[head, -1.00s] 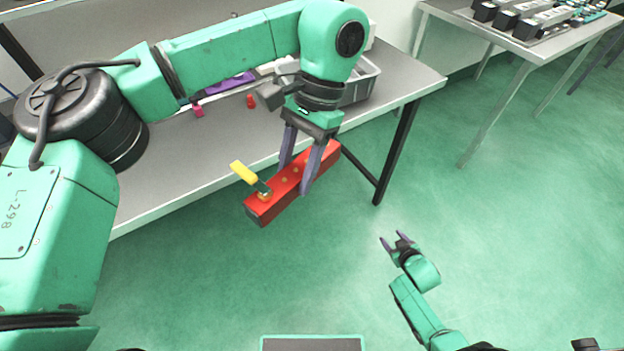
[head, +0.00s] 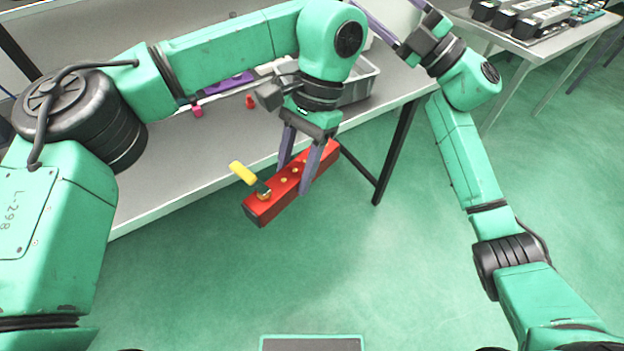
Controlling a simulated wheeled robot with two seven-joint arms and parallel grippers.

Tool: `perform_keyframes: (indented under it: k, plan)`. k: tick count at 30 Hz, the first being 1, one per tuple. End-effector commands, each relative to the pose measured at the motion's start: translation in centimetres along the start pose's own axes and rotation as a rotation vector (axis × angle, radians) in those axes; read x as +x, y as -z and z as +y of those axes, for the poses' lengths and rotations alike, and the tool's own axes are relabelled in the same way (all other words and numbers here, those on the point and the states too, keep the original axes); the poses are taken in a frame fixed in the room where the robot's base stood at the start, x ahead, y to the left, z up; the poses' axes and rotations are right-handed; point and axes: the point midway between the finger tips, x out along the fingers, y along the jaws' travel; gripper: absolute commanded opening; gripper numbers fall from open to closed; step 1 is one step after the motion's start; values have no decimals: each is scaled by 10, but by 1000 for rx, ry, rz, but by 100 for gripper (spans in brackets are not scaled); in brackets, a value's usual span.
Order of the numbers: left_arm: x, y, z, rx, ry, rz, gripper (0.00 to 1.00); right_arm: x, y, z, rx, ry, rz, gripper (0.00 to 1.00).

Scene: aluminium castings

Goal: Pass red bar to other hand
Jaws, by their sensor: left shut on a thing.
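The red bar (head: 265,208) is a long red block with brass fittings on top and a yellow-handled valve lever (head: 243,173) near its closer end. My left gripper (head: 294,178) points down and is shut on the red bar around its middle. It holds the bar in the air just off the table's front edge, slanting up to the right. My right gripper (head: 392,14) is raised at the top right, with its fingers spread and apart from the bar. Its fingertips are partly cut off by the top of the picture.
A grey table (head: 190,165) runs behind the bar. A grey bin (head: 361,86), a purple tool (head: 229,84) and small red pieces (head: 250,102) lie on it. A second table (head: 527,50) with black and silver parts is at upper right. Green floor is clear below the bar.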

Motion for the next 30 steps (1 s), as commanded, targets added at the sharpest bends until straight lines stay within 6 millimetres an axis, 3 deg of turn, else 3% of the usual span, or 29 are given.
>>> perform_keyframes:
  k: [1, 3, 8, 12, 14, 16, 18, 21, 26, 30]
  plan:
    - [0, 0, 0, 0, 0, 0, 0, 12, 31, 18, -76, 23, 82, 61]
    - [0, 0, 0, 0, 0, 0, 0, 25, 80, 29, -179, 79, 209, 61]
    - [0, 0, 0, 0, 0, 0, 0, 32, 198, 33, -489, 271, 493, 61]
    - [0, 0, 0, 0, 0, 0, 0, 8, 278, -30, -741, 542, 721, 61]
    - [0, 0, 0, 0, 0, 0, 0, -14, 302, -60, -895, 694, 795, 61]
    - [0, 0, 0, 0, 0, 0, 0, -43, 313, -92, -1103, 890, 831, 61]
    - [0, 0, 0, 0, 0, 0, 0, -67, 309, -111, -1292, 1058, 802, 61]
    - [0, 0, 0, 0, 0, 0, 0, -87, 297, -120, -1459, 1196, 728, 61]
    - [0, 0, 0, 0, 0, 0, 0, -92, 288, -127, -1520, 1252, 683, 61]
    - [0, 0, 0, 0, 0, 0, 0, -86, 280, -150, -1513, 1252, 688, 61]
